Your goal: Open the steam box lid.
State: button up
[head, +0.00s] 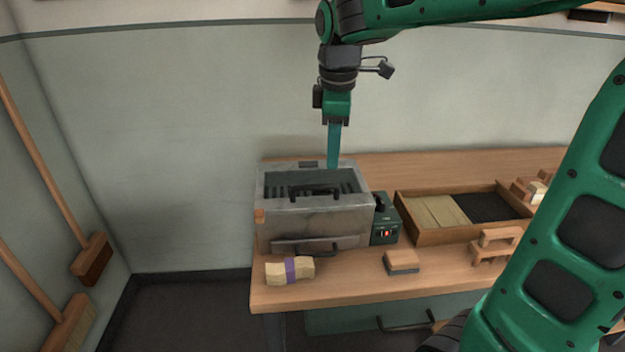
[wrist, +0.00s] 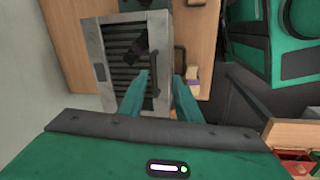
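The steam box (head: 345,222) is a grey metal box at the left of the bench. It also shows in the wrist view (wrist: 95,45). Its top shows a dark slatted area with a black bar handle (head: 314,190) near the front edge; the handle also shows in the wrist view (wrist: 155,80). I cannot tell a separate lid from the top. A second handle sits low on the front. My gripper (head: 333,166) points down above the back right of the box, apart from it. In the wrist view its two fingers (wrist: 160,76) are spread and empty.
A small control unit (head: 385,225) stands at the box's right. A wooden tray (head: 425,238) lies further right. A bundle with a purple band (head: 290,270) and a small block (head: 401,262) lie in front. Brooms (head: 92,258) lean on the left wall.

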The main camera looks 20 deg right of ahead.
aim_at(315, 186)
jog(key=w+f, duration=0.1)
jog(key=f, duration=0.2)
jog(key=w+a+f+n, duration=0.1)
jog(key=w+f, duration=0.1)
jog(key=f, duration=0.1)
jog(key=w+a+f+n, duration=0.1)
jog(key=f, duration=0.2)
jog(key=shift+w+a+f, duration=0.15)
jog(key=shift+a+f, duration=0.1)
jog(key=shift+f, duration=0.05)
grip_shut()
